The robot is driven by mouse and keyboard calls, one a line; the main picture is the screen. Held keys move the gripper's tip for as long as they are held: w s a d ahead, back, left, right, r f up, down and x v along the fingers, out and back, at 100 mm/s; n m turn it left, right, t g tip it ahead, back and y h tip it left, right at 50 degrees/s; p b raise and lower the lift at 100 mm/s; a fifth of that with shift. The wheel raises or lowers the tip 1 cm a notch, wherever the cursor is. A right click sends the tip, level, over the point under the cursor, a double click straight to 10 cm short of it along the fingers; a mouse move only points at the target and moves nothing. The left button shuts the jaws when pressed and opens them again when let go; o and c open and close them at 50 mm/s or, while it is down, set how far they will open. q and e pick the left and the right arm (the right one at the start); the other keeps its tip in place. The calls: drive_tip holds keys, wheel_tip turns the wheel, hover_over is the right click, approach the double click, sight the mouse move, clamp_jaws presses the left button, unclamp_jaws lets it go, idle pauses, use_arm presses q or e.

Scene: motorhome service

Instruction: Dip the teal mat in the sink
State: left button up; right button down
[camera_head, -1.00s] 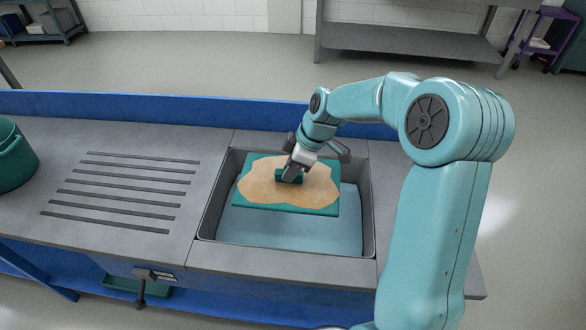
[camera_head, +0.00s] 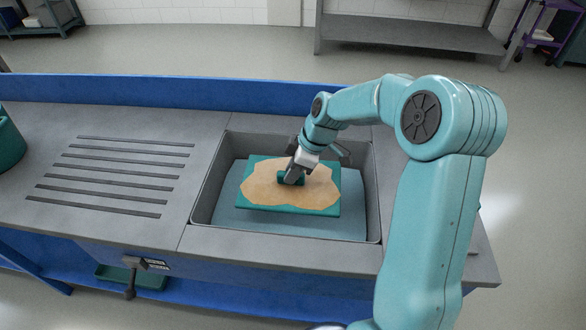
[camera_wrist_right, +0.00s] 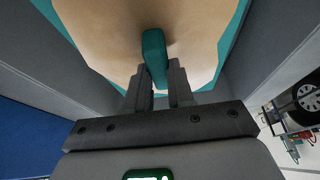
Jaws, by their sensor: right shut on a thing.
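The teal mat (camera_head: 325,207) has a tan, irregular patch (camera_head: 262,190) on top and a teal handle in its middle. My right gripper (camera_head: 291,178) is shut on that handle, which also shows between its fingers in the right wrist view (camera_wrist_right: 153,50). The mat is roughly level inside the outline of the grey sink (camera_head: 208,190), over its flat blue-grey surface (camera_head: 228,217). Whether the mat's underside touches that surface cannot be told. The left gripper is not in view.
A grooved drainboard (camera_head: 110,180) lies left of the sink, with a teal container (camera_head: 8,145) at its far left. A blue raised edge (camera_head: 180,92) runs along the back of the counter. A tap-like fitting (camera_head: 131,275) sticks out at the front.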

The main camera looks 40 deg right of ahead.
wheel_tip(320, 180, down, 10)
drive_tip(key=b, duration=0.9)
drive_tip(key=shift+f, duration=0.25)
drive_tip(key=shift+r, duration=0.15)
wheel_tip(320, 180, up, 16)
drive_tip(key=p, duration=1.1)
drive_tip(key=shift+r, duration=0.25)
idle(2.7)
